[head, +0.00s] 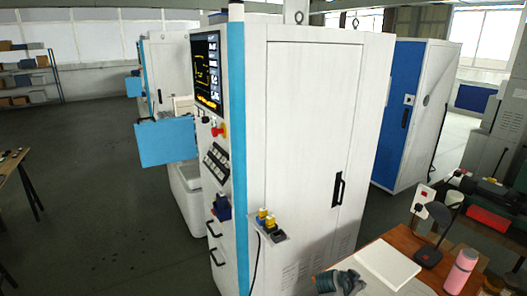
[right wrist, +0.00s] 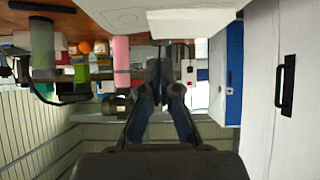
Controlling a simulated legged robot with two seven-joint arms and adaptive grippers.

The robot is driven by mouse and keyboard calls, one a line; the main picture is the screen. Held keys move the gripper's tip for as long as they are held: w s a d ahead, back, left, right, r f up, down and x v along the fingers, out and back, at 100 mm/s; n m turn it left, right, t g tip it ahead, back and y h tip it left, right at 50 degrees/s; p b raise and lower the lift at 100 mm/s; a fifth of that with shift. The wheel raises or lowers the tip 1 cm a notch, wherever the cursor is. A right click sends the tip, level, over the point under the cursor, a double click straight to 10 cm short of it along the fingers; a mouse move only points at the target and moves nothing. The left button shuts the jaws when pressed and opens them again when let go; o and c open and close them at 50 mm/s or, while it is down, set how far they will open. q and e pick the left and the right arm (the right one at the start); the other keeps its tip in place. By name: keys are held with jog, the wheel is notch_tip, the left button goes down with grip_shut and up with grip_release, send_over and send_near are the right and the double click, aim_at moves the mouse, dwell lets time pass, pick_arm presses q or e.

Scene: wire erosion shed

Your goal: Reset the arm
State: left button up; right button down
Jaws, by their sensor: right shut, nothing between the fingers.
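My right gripper (head: 340,281) shows at the bottom edge of the head view, in front of the near edge of the wooden table. In the right wrist view its two dark fingers (right wrist: 161,92) come together at the tips, shut with nothing between them. The right wrist picture appears upside down, with the tabletop along its top. My left gripper and left arm are not in view.
A tall white machine cabinet (head: 305,150) with a blue stripe and control screen (head: 207,75) stands close ahead. The wooden table (head: 435,281) at right holds a white board (head: 388,264), black lamp (head: 430,252) and pink bottle (head: 460,271). Open floor (head: 80,190) lies left.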

jog(key=s+a+f+n+y, duration=0.25)
jog(key=s+f, duration=0.35)
jog(key=f, duration=0.5)
jog(key=s+a+f+n+g+y, duration=0.1)
jog(key=s+f+n, duration=0.4)
jog(key=f, duration=0.6)
jog(key=s+a+f+n+y, duration=0.1)
jog(key=s+a+f+n, duration=0.1)
jog(key=s+f, duration=0.75)
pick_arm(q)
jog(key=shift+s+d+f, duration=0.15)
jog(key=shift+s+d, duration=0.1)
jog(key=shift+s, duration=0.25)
pick_arm(e)
jog(key=s+a+f+n+g+y, duration=0.1)
jog(key=s+f, duration=0.4)
jog(key=s, duration=0.5)
jog(key=s+a+f+n+y, duration=0.2)
jog(key=s+f, duration=0.4)
jog(key=s, duration=0.3)
jog(key=s+a+f+n+g+y, duration=0.1)
jog(key=s+a+f+y, duration=0.1)
jog(key=s+f, duration=0.4)
jog(key=s+a, duration=0.1)
jog(key=s, duration=0.3)
jog(key=shift+s+g, duration=0.3)
jog(key=shift+s, duration=0.05)
jog(key=shift+n, duration=0.25)
